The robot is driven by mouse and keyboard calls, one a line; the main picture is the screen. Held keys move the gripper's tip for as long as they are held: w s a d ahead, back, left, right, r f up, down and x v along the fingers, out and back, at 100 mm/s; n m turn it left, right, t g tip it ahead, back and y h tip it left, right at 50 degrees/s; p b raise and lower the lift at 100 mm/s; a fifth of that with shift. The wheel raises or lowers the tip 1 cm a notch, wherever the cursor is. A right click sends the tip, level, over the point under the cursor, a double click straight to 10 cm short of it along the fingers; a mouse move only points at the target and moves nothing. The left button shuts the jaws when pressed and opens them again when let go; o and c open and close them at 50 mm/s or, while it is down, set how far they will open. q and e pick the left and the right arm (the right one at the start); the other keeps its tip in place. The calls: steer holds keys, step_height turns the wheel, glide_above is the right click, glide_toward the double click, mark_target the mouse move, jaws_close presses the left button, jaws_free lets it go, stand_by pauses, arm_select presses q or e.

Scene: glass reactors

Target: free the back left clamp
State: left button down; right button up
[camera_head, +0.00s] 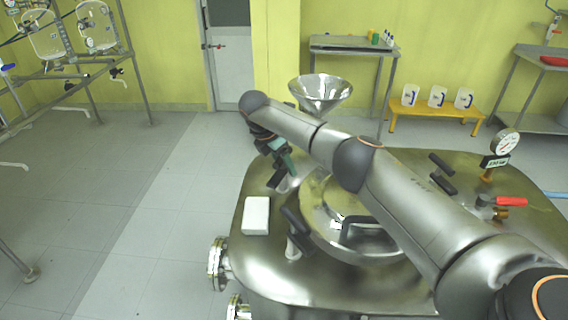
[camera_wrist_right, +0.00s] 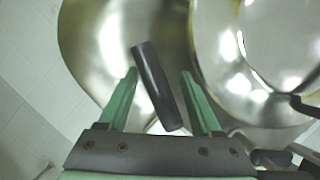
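The back left clamp (camera_head: 278,177) is a black handle on a pale post at the far left edge of the round steel hatch lid (camera_head: 318,214). My right gripper (camera_head: 287,163) reaches down to it from above and behind. In the right wrist view the black handle of this clamp (camera_wrist_right: 157,88) stands tilted between the two green fingers. The fingers of my right gripper (camera_wrist_right: 159,74) are apart, with gaps on both sides of the handle. My left gripper is not in view.
The front left clamp (camera_head: 295,220) and a white block (camera_head: 256,216) lie nearby on the reactor top (camera_head: 270,268). A steel funnel (camera_head: 321,92) stands behind. A pressure gauge (camera_head: 505,142) and a red-handled valve (camera_head: 510,201) are at the right. My right arm covers part of the lid.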

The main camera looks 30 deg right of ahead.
steer(key=v, duration=1.2)
steer(key=shift+b, duration=0.45)
steer(key=shift+s+a+r, duration=0.1)
steer(key=shift+a, duration=0.05)
